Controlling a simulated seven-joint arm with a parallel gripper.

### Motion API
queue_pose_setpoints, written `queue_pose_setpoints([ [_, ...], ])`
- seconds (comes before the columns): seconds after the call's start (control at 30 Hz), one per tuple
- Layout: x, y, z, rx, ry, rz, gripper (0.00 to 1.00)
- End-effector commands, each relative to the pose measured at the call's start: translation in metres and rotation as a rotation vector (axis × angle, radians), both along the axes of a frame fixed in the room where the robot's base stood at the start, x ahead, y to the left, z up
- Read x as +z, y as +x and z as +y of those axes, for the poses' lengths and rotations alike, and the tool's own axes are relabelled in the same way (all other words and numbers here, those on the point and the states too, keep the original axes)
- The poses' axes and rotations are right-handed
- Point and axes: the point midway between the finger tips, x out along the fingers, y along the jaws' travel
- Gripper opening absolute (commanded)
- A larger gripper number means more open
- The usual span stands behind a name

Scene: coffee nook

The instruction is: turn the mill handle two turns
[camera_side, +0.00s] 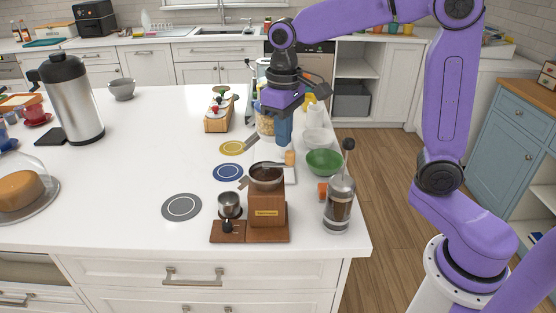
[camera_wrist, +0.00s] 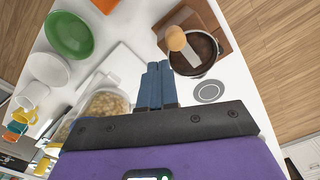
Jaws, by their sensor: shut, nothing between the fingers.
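The coffee mill (camera_side: 267,217) has a wooden body and a dark round hopper, and stands near the counter's front right corner. Its crank handle ends in a light wooden knob (camera_side: 290,158), on the hopper's far right side. The knob also shows in the wrist view (camera_wrist: 176,38), over the hopper rim (camera_wrist: 214,58). My gripper (camera_side: 284,143) has blue fingers pressed together with nothing between them. The fingertips are just above and behind the knob in the side view. In the wrist view my gripper (camera_wrist: 160,65) points beside the knob, with a small gap.
A glass French press (camera_side: 340,205) stands right of the mill, and a green bowl (camera_side: 324,162) lies behind it. A metal cup (camera_side: 229,204) sits at the mill's left. A clear jar (camera_wrist: 104,105) is close to my gripper.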

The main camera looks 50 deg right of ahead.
Motion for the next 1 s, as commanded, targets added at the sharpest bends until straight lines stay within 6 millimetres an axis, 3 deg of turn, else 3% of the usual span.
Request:
queue_pose_setpoints([
  [0.57,-0.001,0.000,0.000,0.000,0.000,0.001,0.00],
  [1.0,-0.019,0.000,0.000,0.000,0.000,0.001,0.00],
])
